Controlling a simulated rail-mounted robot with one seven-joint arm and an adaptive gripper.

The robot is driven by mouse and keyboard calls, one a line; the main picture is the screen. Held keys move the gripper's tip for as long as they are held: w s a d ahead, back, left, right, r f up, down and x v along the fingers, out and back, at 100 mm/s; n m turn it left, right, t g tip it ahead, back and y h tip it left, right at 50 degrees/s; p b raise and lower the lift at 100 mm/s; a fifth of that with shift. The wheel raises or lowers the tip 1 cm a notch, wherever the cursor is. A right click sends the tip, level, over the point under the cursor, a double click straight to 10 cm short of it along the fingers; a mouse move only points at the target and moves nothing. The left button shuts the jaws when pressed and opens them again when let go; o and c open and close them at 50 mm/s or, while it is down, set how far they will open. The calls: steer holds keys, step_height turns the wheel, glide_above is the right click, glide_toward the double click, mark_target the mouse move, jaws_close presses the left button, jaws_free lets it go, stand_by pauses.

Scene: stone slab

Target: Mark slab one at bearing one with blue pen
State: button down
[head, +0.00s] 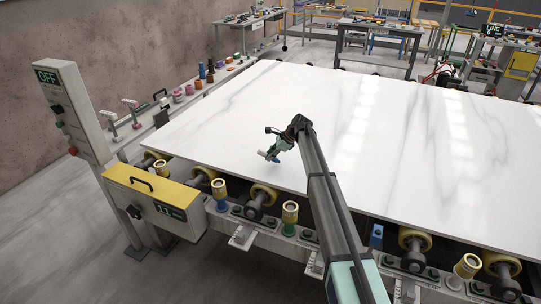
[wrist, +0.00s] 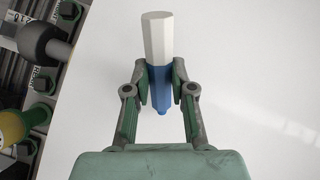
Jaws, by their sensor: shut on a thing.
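My gripper (wrist: 161,82) is shut on a pen (wrist: 158,38) with a white faceted body and a blue end. In the head view the gripper (head: 275,150) hangs over the near left part of a white grey-veined slab (head: 400,135), and the pen (head: 264,155) shows small. I cannot tell whether the pen touches the slab. No blue mark shows on the slab. I cannot tell which is bearing one.
A yellow box (head: 157,204) with a handle and a grey control panel (head: 72,110) reading OFF stand at the left. Coloured pots stand along the rail at the slab's far left side. Work tables (head: 380,30) stand behind. The slab's top is otherwise clear.

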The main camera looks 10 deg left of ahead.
mark_target(266, 154)
steer(key=shift+f, duration=0.4)
stand_by(0.8)
steer(key=shift+s+a+p, duration=0.25)
steer(key=shift+a+p, duration=0.4)
steer(key=shift+a, duration=0.15)
steer(key=shift+s+a+p, duration=0.2)
steer(key=shift+a+p, duration=0.45)
steer(key=shift+a, duration=0.15)
stand_by(5.2)
